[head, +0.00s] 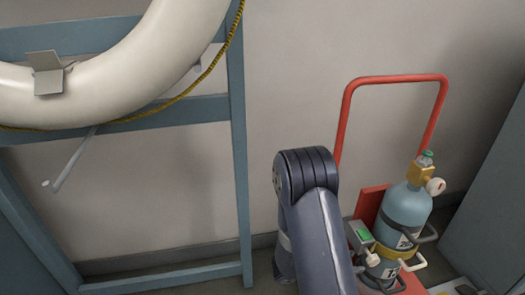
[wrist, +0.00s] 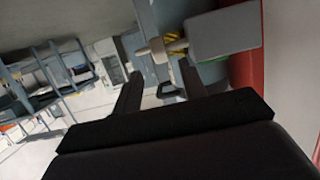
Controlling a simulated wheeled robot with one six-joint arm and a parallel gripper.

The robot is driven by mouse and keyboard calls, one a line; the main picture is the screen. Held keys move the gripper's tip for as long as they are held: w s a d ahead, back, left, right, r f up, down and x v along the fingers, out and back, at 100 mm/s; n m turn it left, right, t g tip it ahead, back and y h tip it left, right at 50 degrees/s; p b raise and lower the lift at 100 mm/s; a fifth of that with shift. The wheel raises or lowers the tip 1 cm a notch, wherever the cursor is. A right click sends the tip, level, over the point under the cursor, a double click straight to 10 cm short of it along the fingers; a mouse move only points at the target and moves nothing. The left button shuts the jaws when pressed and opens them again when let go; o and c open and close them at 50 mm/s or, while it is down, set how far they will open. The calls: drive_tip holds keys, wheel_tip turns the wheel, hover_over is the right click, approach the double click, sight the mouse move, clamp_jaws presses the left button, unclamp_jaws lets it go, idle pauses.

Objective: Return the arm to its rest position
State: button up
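My arm (head: 320,240) is bent in front of the wall in the head view, with a dark rounded joint at its top. My gripper is not visible there. In the wrist view my gripper (wrist: 160,82) has its two dark fingers apart, and I see nothing held between them. Beyond the fingers are a grey block-shaped part (wrist: 225,33) and a pale knob-like fitting with yellow and black beside it. I cannot tell exactly what they belong to.
A red trolley (head: 397,79) carrying a blue-grey gas cylinder (head: 407,207) stands right of my arm. On the left, a blue-grey frame (head: 238,150) holds a white lifebuoy (head: 185,45). A grey cabinet (head: 493,215) is at far right. Bare wall lies between frame and trolley.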

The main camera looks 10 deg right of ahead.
sight(369, 260)
drive_tip(key=b+x, duration=0.2)
drive_tip(key=x, duration=0.6)
drive_tip(key=shift+d+f, duration=0.15)
drive_tip(key=shift+d, duration=0.2)
drive_tip(key=shift+a+b, duration=0.1)
drive_tip(key=shift+b, duration=0.2)
drive_tip(key=shift+a, duration=0.1)
